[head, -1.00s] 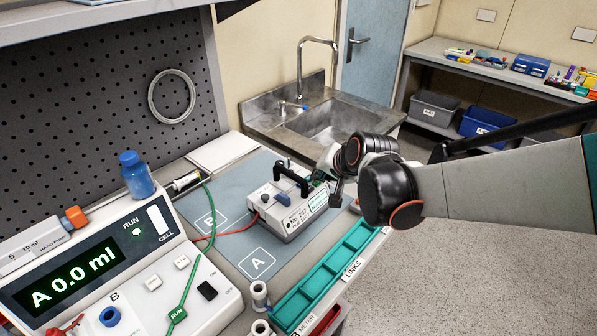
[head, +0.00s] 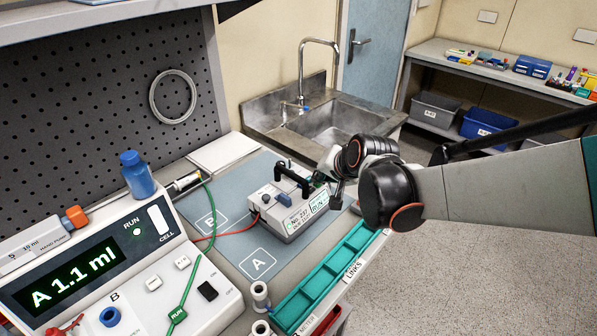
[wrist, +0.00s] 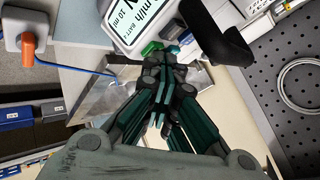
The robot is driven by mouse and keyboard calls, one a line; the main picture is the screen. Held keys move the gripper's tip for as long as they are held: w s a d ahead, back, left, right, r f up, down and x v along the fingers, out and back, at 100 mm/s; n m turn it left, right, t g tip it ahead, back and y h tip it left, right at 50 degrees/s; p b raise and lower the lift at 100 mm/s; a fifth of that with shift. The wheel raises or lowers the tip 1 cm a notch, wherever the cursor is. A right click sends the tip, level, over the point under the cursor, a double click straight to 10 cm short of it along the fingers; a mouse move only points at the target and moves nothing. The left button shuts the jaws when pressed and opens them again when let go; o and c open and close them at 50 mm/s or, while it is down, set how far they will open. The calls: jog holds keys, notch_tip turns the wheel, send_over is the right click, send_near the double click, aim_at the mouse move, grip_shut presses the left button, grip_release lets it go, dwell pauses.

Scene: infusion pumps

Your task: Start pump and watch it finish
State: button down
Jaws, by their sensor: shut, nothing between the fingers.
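The pump (head: 292,212) is a pale box with a black handle and a small lit screen, standing on the blue-grey mat. Its screen (wrist: 100,22) shows close up in the wrist view, partly cut off, with "ml/h", "BATT" and "10 ml" readable. A green button (wrist: 151,48) sits beside that screen. My gripper (head: 322,179) is at the pump's right end; its fingers (wrist: 165,62) are shut and empty, close to the button area. I cannot tell whether they touch it. The measuring unit at the left has a display (head: 75,280) reading "A 1.1 ml" and a lit green RUN lamp (head: 137,231).
A teal divided tray (head: 330,285) marked LINKS lies along the bench's front edge. A blue bottle (head: 135,176) stands on the measuring unit. Red and green leads cross the mat (head: 258,264). A sink (head: 325,122) is behind. Floor at the right is open.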

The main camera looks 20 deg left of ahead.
jog(key=shift+r+p, duration=0.45)
jog(key=shift+r, duration=0.3)
jog(key=shift+r, duration=0.1)
